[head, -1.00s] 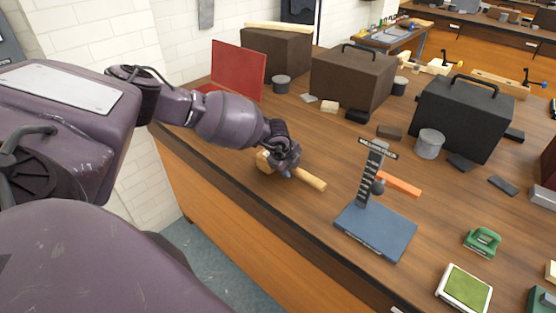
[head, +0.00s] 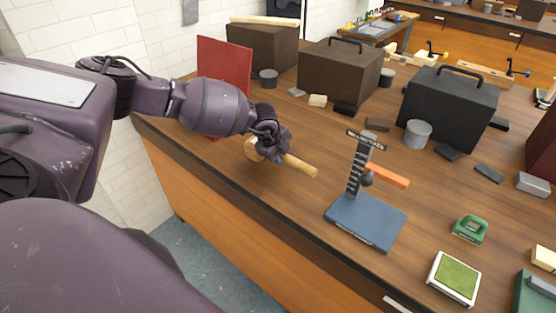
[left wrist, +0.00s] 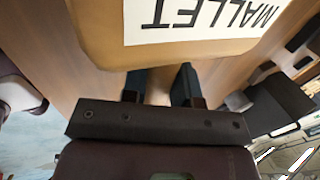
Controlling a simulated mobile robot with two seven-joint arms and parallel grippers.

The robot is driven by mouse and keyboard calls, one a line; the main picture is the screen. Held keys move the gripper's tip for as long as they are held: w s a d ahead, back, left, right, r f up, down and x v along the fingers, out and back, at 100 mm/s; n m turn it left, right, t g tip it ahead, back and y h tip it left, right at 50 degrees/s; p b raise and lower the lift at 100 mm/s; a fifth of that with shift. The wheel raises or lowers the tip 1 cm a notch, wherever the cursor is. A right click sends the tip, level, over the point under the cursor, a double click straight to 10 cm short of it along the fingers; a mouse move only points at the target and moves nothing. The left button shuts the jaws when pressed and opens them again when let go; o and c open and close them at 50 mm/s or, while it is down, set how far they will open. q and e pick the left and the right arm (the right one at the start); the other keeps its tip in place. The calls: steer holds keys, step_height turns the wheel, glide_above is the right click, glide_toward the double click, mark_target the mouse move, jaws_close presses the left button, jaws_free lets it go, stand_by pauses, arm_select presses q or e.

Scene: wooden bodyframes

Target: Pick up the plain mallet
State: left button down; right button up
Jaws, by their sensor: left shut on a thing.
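The plain mallet has a pale wooden head (head: 253,150) and a light wooden handle (head: 303,168) in the head view. In the left wrist view its head (left wrist: 105,50) fills the top, with a white label reading MALLET. My left gripper (head: 283,158) is shut on the handle close to the head. In the left wrist view its dark fingers (left wrist: 160,85) stand on both sides of the handle. The mallet is over the workbench near its front left edge. I cannot tell clearly how far it is above the bench. My right gripper is not in view.
A blue-based stand (head: 365,219) with an orange bar (head: 388,176) is right of the mallet. A red panel (head: 224,64), brown box (head: 340,75) and black toolbox (head: 450,105) stand behind. A green-topped pad (head: 455,278) lies front right. Bare workbench (head: 270,185) lies in front of the mallet.

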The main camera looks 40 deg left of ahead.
arm_select(q)
step_height(320, 180, up, 23)
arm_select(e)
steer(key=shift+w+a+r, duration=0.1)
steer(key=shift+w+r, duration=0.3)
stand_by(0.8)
